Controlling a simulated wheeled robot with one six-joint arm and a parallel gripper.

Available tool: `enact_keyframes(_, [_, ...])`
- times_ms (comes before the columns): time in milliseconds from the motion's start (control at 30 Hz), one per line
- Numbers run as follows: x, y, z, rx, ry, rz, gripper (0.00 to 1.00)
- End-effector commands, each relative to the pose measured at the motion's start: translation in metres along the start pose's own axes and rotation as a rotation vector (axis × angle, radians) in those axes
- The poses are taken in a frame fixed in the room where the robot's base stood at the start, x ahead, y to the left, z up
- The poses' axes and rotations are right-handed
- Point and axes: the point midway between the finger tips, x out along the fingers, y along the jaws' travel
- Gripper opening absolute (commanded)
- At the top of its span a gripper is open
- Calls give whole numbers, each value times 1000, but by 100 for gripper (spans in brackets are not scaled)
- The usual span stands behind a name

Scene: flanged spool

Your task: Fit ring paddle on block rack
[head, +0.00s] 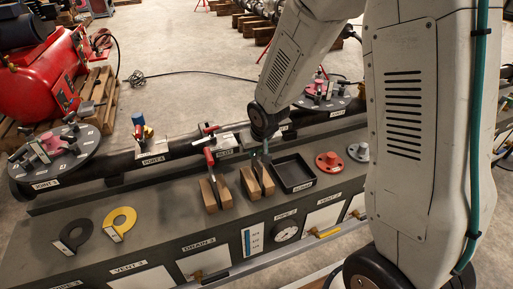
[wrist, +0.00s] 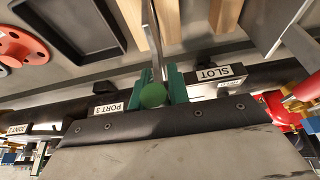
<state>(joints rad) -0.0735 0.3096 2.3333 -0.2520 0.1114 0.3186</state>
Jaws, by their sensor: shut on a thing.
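My gripper (head: 264,143) is above the right wooden block rack (head: 258,181) on the grey bench. It is shut on a thin grey paddle (wrist: 152,40), seen edge-on between green fingers (wrist: 153,88); a round green end shows between them. The paddle hangs down close to the wooden blocks (wrist: 196,24). I cannot tell whether its lower end is in the slot, touching or just above.
A black tray (head: 294,173) stands right of the rack, then a red flanged piece (head: 328,163) and a grey one (head: 358,152). The dark pipe spool (head: 110,168) runs behind, with a round flange plate (head: 55,152) at left. Labelled panels and a gauge line the front.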

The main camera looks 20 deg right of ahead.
Motion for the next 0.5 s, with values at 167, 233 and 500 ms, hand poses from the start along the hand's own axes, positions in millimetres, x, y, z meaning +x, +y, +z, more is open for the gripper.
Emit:
enact_keyframes(167, [0, 0, 0, 0, 1, 0, 0])
enact_keyframes(233, [0, 0, 0, 0, 1, 0, 0])
enact_keyframes(500, [0, 0, 0, 0, 1, 0, 43])
